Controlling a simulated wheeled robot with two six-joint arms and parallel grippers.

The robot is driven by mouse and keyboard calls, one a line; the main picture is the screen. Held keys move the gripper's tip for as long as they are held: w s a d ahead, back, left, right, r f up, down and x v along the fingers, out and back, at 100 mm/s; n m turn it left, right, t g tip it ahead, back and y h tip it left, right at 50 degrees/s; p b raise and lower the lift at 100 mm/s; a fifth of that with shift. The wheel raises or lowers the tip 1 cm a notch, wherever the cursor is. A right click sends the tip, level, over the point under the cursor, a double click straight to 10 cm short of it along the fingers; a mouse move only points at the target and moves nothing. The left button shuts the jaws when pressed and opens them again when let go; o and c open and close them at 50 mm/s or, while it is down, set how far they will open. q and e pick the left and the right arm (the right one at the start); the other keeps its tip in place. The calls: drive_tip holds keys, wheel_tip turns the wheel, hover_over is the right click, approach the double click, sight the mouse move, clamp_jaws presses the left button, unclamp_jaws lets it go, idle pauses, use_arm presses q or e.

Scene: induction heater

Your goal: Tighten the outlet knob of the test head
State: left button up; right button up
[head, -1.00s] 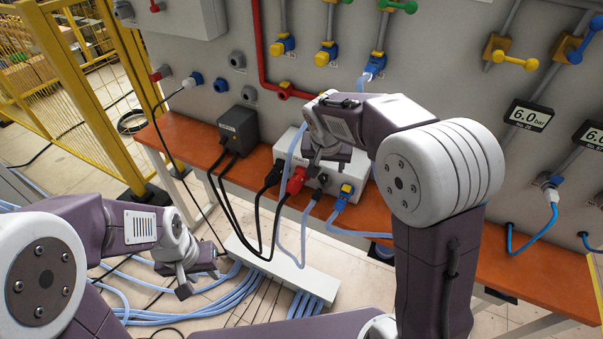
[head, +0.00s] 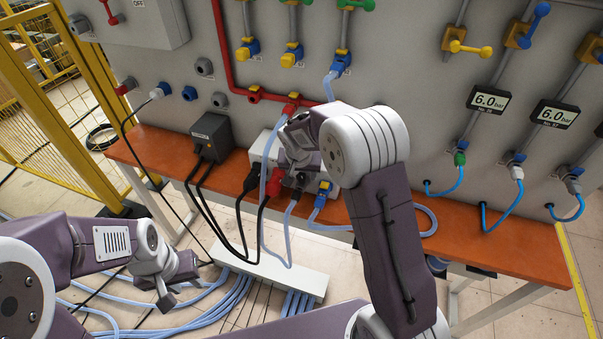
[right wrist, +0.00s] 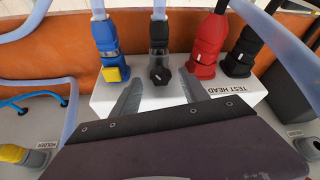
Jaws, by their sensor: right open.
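The test head (right wrist: 225,105) is a white box on the orange shelf, with its label readable in the right wrist view; in the head view it (head: 265,145) is partly hidden behind my right arm. In the right wrist view it carries a blue fitting with a yellow knob (right wrist: 116,74) and a grey fitting with a black knob (right wrist: 160,75). My right gripper (right wrist: 161,93) is open, its two fingers apart, with the black knob just beyond and between the fingertips. I see no contact. My left gripper (head: 180,282) hangs low at the left, away from the test head; its jaw opening is unclear.
A red plug (right wrist: 207,52) and a black plug (right wrist: 240,55) sit beside the black knob. Pale blue hoses loop around the test head. A dark box (head: 210,135) stands left of it on the orange shelf (head: 480,235). The shelf is mostly clear to the right.

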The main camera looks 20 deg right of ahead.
drive_tip(key=shift+a, duration=0.1)
drive_tip(key=shift+a, duration=0.1)
drive_tip(key=c, duration=0.3)
clamp_jaws()
drive_tip(key=shift+f+m+b, duration=0.1)
drive_tip(key=shift+m+b, duration=0.2)
drive_tip(key=shift+b, duration=0.25)
drive_tip(key=shift+w+m+h+b, duration=0.1)
drive_tip(key=shift+m+h+b, duration=0.2)
drive_tip(key=shift+m+b, duration=0.3)
drive_tip(key=shift+a+m+g+h+b, duration=0.1)
drive_tip(key=shift+m+g+h+b, duration=0.3)
drive_tip(key=shift+m, duration=0.6)
drive_tip(key=shift+m+g, duration=0.3)
drive_tip(key=shift+m, duration=0.5)
drive_tip(key=shift+r+h, duration=0.2)
drive_tip(key=shift+h, duration=0.1)
